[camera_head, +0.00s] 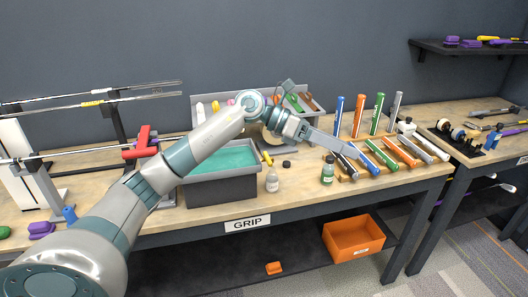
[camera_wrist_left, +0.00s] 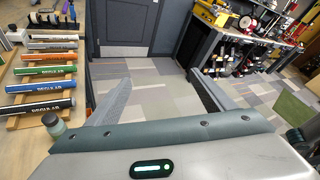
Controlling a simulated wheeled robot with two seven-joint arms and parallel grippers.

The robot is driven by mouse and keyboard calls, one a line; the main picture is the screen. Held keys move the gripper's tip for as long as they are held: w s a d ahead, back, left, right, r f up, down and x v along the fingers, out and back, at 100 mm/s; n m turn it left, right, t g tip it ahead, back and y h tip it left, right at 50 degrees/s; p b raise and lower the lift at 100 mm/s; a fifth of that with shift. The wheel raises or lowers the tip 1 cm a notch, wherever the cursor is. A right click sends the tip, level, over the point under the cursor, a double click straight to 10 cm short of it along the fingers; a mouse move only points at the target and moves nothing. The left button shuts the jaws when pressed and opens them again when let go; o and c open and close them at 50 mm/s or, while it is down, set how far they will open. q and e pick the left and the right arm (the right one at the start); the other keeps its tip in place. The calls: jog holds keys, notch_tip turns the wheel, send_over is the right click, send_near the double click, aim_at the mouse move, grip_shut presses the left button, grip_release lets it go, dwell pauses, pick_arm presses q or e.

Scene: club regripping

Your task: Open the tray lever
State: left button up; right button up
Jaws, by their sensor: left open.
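A dark grey tray (camera_head: 222,190) with teal liquid (camera_head: 230,158) stands on the workbench, partly behind my left arm. I cannot make out a lever on it for certain. A red clamp-like part (camera_head: 143,142) stands left of the tray, near the metal shafts. My left gripper (camera_head: 350,153) is to the right of the tray, above the bench near the rack of grips. In the left wrist view its two fingers (camera_wrist_left: 158,78) are apart, with nothing between them. My right gripper is not in view.
Coloured grips (camera_head: 385,155) stand and lie in a rack at the right. A clear bottle (camera_head: 272,182) and a green bottle (camera_head: 327,172) stand near the front edge. A grey bin (camera_head: 205,103) is behind my arm. An orange bin (camera_head: 353,236) is on the lower shelf.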

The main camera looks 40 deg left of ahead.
pick_arm(q)
jog(key=a+r+g+y, duration=0.15)
jog(key=a+y, duration=0.55)
jog(key=a, duration=0.9)
notch_tip(320, 180, up, 3)
jog(key=y, duration=0.3)
send_over(267, 157)
jog(key=s+a, duration=0.5)
jog(key=s, duration=0.1)
jog(key=shift+w+n+g, duration=0.1)
jog(key=shift+n+g, duration=0.15)
jog(key=shift+n, duration=0.15)
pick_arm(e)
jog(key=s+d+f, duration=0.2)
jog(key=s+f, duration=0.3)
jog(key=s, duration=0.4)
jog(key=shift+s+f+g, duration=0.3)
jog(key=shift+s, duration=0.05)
pick_arm(q)
jog(key=p+x, duration=0.5)
jog(key=x, duration=1.2)
jog(key=shift+w+a+f+p, duration=0.1)
jog(key=shift+a+f+p, duration=0.1)
jog(key=shift+p, duration=0.2)
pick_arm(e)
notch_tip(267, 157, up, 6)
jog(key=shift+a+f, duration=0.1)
pick_arm(q)
jog(key=c, duration=1)
